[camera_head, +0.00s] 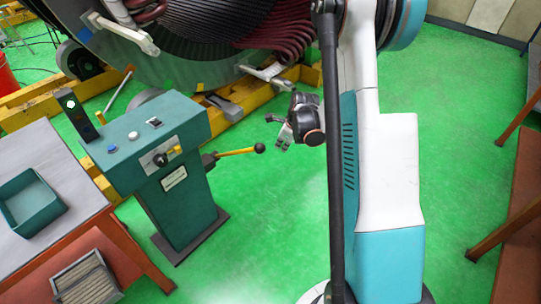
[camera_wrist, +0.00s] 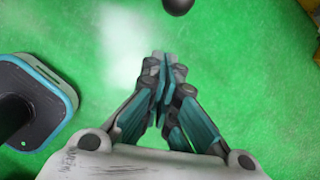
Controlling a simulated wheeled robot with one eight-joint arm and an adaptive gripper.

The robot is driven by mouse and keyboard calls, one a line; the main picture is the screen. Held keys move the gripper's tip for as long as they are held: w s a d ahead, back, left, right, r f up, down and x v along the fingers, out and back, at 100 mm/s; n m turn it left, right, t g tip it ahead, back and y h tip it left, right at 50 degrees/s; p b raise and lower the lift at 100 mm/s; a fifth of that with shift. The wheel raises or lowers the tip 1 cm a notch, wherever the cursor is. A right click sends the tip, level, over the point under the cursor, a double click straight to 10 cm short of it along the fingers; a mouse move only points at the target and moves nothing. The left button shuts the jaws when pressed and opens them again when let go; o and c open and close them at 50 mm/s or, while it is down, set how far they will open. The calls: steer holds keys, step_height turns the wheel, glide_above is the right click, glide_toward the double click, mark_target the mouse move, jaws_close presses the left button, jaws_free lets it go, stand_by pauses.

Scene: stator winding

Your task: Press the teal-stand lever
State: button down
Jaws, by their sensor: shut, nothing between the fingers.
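The teal stand (camera_head: 180,185) stands on the green floor left of centre in the head view. Its lever (camera_head: 236,152) sticks out from the right side, with a yellow shaft and a black ball end. My gripper (camera_head: 280,131) is just right of the ball, apart from it in the picture and pointing towards it and downward. In the wrist view my gripper (camera_wrist: 160,62) is shut and empty. A black ball (camera_wrist: 178,5), seemingly the lever's end, shows at the top edge, a little beyond the fingertips. The lever's shaft is out of the wrist view.
The stator (camera_head: 215,50) with dark red coils rests on a yellow frame (camera_head: 60,98) behind. A grey table (camera_head: 85,218) with a teal tray (camera_head: 58,207) stands left of the stand. A brown table (camera_head: 520,235) is at the right. Green floor is clear between.

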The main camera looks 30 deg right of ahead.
steer(key=shift+s+d+f+m, duration=0.15)
steer(key=shift+f+m, duration=0.15)
steer(key=shift+f, duration=0.2)
steer(key=shift+s+d+f+m, duration=0.15)
steer(key=shift+f+m, duration=0.15)
steer(key=shift+f, duration=0.2)
steer(key=shift+f, duration=0.15)
steer(key=b+x, duration=0.4)
steer(key=x, duration=0.6)
steer(key=shift+w+a+r+b, duration=0.3)
steer(key=shift+w+a+r, duration=0.15)
steer(key=shift+w+r, duration=0.2)
steer(key=shift+w+a+r+b, duration=0.3)
steer(key=shift+w+a+r, duration=0.2)
steer(key=shift+r, duration=0.2)
steer(key=shift+w, duration=0.1)
